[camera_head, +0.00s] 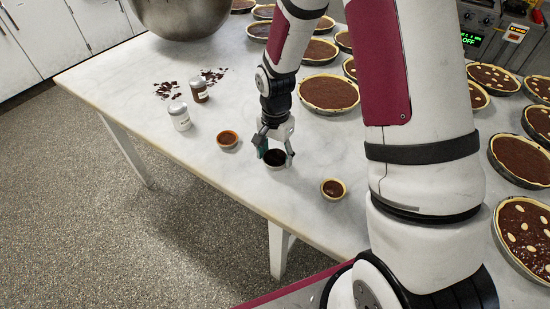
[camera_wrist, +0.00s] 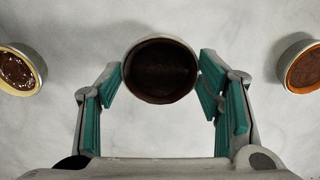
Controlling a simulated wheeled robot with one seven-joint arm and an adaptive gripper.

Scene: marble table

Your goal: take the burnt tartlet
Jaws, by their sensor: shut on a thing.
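The burnt tartlet (camera_head: 275,157), small and nearly black inside, is between the fingers of my gripper (camera_head: 274,148) near the front edge of the marble table. In the wrist view the burnt tartlet (camera_wrist: 161,72) is a dark round cup, and the green-padded fingers of my gripper (camera_wrist: 161,75) grip it at both sides. I cannot tell whether it touches the table. An orange-brown tartlet (camera_head: 228,139) stands to its left. A pale-rimmed tartlet with chocolate filling (camera_head: 333,189) stands to its right. Both also show at the edges of the wrist view.
Two jars (camera_head: 180,117) and chocolate crumbs lie left on the marble table (camera_head: 120,82). A metal bowl (camera_head: 180,15) stands behind. Large chocolate tarts (camera_head: 328,93) fill the back and right. The table's front edge is close to the tartlets.

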